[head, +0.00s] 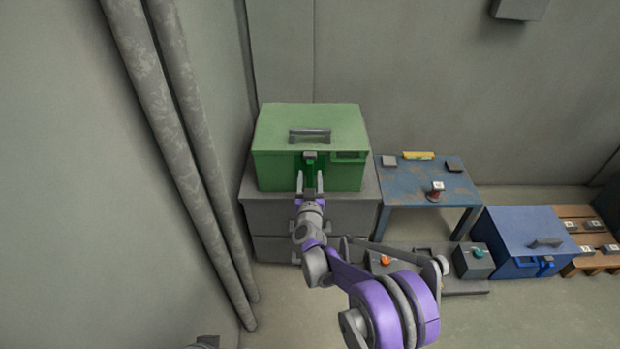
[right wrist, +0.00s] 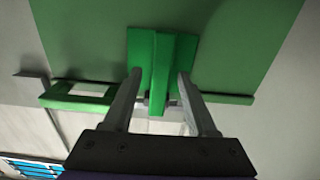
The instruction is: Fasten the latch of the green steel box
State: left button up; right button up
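The green steel box (head: 275,170) stands on a grey cabinet, its lid down and a grey handle on top. Its latch (head: 310,163) is at the front middle, with a dark piece at its upper end; I cannot tell whether it is fastened. In the right wrist view the latch (right wrist: 160,75) is a green strip on a green plate. My right gripper (head: 309,182) is open in front of the box. In the right wrist view its fingers (right wrist: 159,78) are on either side of the latch, with nothing gripped.
The grey cabinet (head: 255,215) is below the box. Two thick pipes (head: 185,110) run along the left wall. A worn blue table (head: 405,185) with small items stands at right, then a blue box (head: 510,230) and a wooden pallet (head: 578,215).

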jog(key=shift+s, duration=0.1)
jog(key=s+p, duration=0.1)
jog(key=s, duration=0.9)
jog(key=shift+s+p, duration=0.3)
jog(key=shift+s, duration=0.05)
